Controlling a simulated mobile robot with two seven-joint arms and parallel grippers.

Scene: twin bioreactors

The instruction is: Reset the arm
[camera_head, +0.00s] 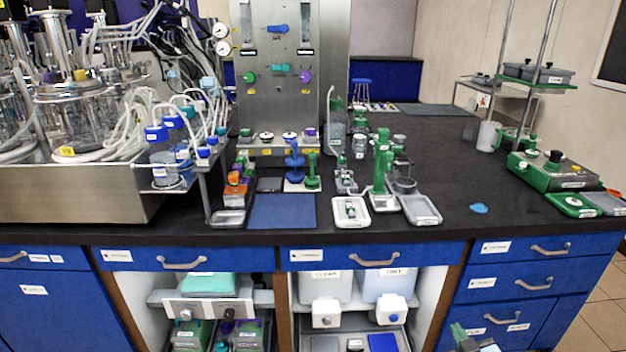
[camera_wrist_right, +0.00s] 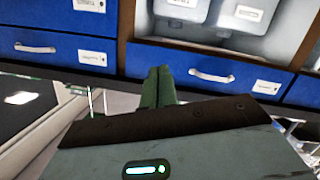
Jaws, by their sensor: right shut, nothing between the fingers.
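My right gripper (camera_head: 459,331) shows at the bottom edge of the head view, in front of the blue drawers at the right of the bench. Its green fingers also show in the right wrist view (camera_wrist_right: 158,84), pressed together with nothing between them. They are apart from the drawer fronts and below the bench top. Most of my right arm is cut off by the frame edge. My left gripper and left arm are not in view.
The black bench top (camera_head: 440,160) holds bioreactor vessels (camera_head: 75,115) at left, a steel control panel (camera_head: 278,100), small trays, green tools and a green-and-grey device (camera_head: 552,172) at right. Drawer handles (camera_head: 375,261) stick out in front. Open shelves (camera_head: 325,290) hold containers.

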